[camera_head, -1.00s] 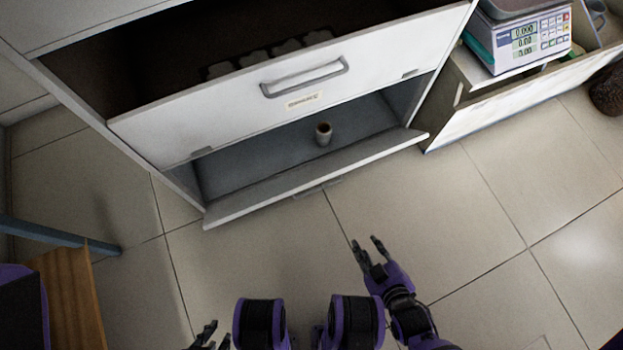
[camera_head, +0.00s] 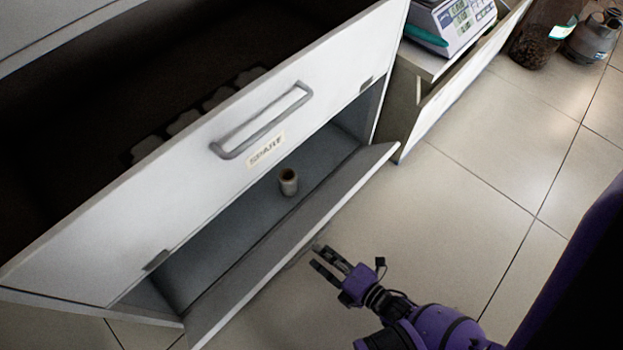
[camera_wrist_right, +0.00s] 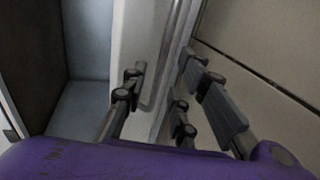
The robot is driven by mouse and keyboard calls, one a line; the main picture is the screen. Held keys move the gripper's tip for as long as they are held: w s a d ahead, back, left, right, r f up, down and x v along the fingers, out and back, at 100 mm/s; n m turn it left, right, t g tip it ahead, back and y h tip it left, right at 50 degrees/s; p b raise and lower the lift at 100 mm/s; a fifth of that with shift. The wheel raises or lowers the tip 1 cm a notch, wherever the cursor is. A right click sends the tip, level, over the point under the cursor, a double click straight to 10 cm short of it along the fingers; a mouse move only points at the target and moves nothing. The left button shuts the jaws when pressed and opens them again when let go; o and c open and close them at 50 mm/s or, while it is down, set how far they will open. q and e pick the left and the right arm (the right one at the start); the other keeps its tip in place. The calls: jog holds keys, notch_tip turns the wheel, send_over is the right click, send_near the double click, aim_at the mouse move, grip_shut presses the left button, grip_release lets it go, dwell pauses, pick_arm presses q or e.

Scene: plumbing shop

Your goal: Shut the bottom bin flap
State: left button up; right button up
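The bottom bin flap (camera_head: 300,238) is a grey-white panel hanging open, tilted outward from the lower compartment of the white cabinet. My right gripper (camera_head: 318,258) is just outside the flap's outer side, low over the floor. In the right wrist view its fingers (camera_wrist_right: 172,98) are spread apart. The flap (camera_wrist_right: 136,38) and its grey bar handle (camera_wrist_right: 170,60) show between and beyond the fingers; I cannot tell whether they touch. A small cup-like fitting (camera_head: 288,182) stands upright inside the bottom bin. My left gripper is out of view.
The upper bin flap (camera_head: 200,190), with a handle and label, is tilted open above, with several grey pieces behind it. A scale (camera_head: 450,22) sits on a low unit at the right. A dark jar (camera_head: 541,35) stands on the floor.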

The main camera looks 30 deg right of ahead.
aim_at(310, 247)
jog(key=b+x, duration=0.1)
jog(key=x, duration=0.3)
grip_shut()
dwell(0.4)
